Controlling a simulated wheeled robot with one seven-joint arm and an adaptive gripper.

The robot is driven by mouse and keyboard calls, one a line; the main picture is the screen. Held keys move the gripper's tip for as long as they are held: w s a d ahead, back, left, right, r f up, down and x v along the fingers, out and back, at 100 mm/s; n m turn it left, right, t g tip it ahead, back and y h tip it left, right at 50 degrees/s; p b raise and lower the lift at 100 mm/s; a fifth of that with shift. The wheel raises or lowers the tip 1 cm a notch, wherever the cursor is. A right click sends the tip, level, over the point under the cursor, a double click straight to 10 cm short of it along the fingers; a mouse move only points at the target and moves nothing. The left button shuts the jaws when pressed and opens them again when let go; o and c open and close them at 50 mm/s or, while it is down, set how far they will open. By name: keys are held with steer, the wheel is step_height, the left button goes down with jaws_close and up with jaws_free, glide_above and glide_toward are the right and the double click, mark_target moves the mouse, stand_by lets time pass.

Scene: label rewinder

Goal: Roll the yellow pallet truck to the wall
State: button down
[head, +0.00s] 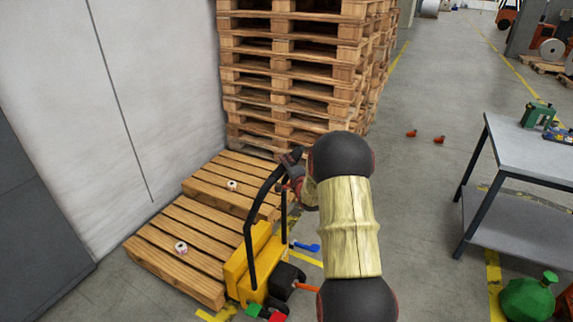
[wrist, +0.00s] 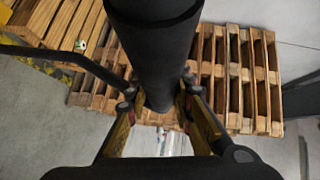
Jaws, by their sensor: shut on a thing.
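The yellow pallet truck (head: 255,262) stands at the lower middle of the head view, with its black handle (head: 249,235) rising from the yellow body. My gripper (head: 292,172) is at the top of that handle, partly hidden by my arm. In the wrist view, my gripper (wrist: 158,100) is shut on the thick black handle bar (wrist: 150,50), one finger on each side. Low wooden pallets (head: 185,235) lie against the truck on its left; whether its forks are under them is hidden. The white wall (head: 150,90) is behind these pallets, at the left.
A tall stack of pallets (head: 290,75) stands behind the low ones. Small orange things (head: 438,139) lie on the floor.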

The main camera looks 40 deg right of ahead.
steer(key=shift+w+a, duration=0.25)
steer(key=shift+w, duration=0.35)
steer(key=shift+w+a, duration=0.25)
steer(key=shift+w, duration=0.3)
steer(key=c, duration=1.8)
jaws_free()
steer(key=shift+a, duration=0.1)
steer(key=shift+o, duration=1.3)
steer(key=shift+s, duration=0.1)
steer(key=shift+s, duration=0.1)
steer(key=v, duration=1.1)
steer(key=shift+s, duration=0.4)
